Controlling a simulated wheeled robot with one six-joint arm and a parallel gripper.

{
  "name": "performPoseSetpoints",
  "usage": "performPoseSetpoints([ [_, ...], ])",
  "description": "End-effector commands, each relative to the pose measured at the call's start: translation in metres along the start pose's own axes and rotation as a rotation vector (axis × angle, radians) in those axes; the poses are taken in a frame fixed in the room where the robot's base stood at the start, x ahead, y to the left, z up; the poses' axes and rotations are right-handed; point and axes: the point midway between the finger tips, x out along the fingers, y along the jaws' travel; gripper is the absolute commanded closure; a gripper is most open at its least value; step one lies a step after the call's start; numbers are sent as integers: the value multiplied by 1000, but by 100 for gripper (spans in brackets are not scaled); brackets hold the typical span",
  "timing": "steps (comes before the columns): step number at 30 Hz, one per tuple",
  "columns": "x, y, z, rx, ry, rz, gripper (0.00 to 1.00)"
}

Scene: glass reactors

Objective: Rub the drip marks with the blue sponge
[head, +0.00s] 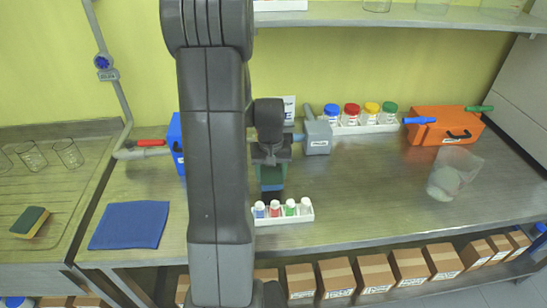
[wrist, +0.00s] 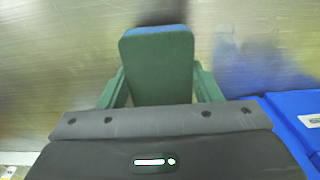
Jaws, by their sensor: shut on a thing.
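My gripper (head: 271,172) is shut on the blue sponge (wrist: 158,70), a block with a green face and a blue edge at its far end. In the head view the held sponge (head: 271,185) hangs below the jaws over the middle of the bench; I cannot tell whether it touches the surface. In the wrist view the green fingers of my gripper (wrist: 158,90) clasp it from both sides. I cannot make out clear drip marks; a dark blurred patch shows just beyond the sponge in the wrist view.
A white rack of small vials (head: 283,212) stands in front of the gripper. Behind are a grey case (head: 317,137) and a bottle rack (head: 362,128). A blue box (head: 176,145) and blue cloth (head: 130,225) lie left, an orange box (head: 443,126) right.

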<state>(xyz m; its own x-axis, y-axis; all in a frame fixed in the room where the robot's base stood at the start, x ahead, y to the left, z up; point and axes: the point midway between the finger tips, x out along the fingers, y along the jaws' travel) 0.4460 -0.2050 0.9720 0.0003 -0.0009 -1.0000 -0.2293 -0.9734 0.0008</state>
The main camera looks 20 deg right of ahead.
Motion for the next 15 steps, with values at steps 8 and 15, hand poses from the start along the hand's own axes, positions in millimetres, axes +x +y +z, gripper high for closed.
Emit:
performPoseSetpoints([
  [8, -29, -4, 0, -2, 0, 0, 63],
  [15, -43, -6, 0, -1, 1, 0, 63],
])
